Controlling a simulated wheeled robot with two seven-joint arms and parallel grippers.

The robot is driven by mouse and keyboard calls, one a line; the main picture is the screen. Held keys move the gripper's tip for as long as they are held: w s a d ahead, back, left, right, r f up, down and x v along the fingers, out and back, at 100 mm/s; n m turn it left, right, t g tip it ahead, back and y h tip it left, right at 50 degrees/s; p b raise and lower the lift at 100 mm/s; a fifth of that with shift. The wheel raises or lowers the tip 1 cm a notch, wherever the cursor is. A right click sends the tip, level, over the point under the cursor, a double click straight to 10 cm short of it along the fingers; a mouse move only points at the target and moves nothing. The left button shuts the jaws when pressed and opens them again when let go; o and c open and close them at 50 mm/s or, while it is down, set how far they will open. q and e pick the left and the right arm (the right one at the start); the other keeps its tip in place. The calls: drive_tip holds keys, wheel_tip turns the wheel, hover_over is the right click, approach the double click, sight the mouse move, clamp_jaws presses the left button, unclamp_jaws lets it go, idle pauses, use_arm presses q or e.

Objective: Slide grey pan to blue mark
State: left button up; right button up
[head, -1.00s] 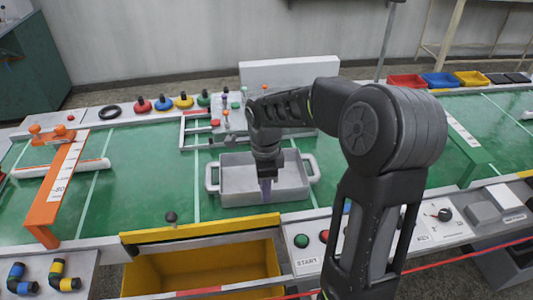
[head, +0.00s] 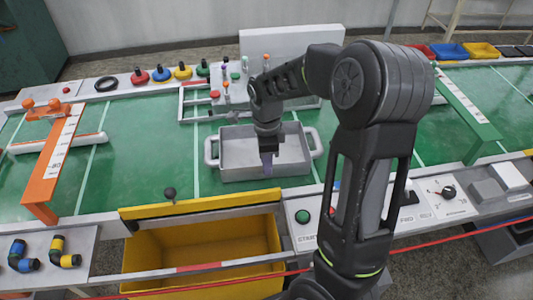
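The grey pan (head: 236,155) is a rectangular tray with a loop handle at each end. It lies flat on the green table top (head: 150,155), just behind the yellow front strip. My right gripper (head: 267,167) points down into the pan, right of its middle, with purplish fingertips low inside it. The fingers look narrow from here, and I cannot tell whether they are open or shut or touch the pan. My arm covers part of the table to the right of the pan. I cannot make out a blue mark on the table. My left gripper is not in view.
A white rack (head: 195,107) with pegs stands just behind the pan. An orange gate (head: 52,165) is at the left and a green gate (head: 470,120) at the right. A yellow bin (head: 200,255) hangs in front. Green table left of the pan is clear.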

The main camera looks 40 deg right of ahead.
sight(267, 178)
drive_tip(key=shift+f, duration=2.05)
clamp_jaws()
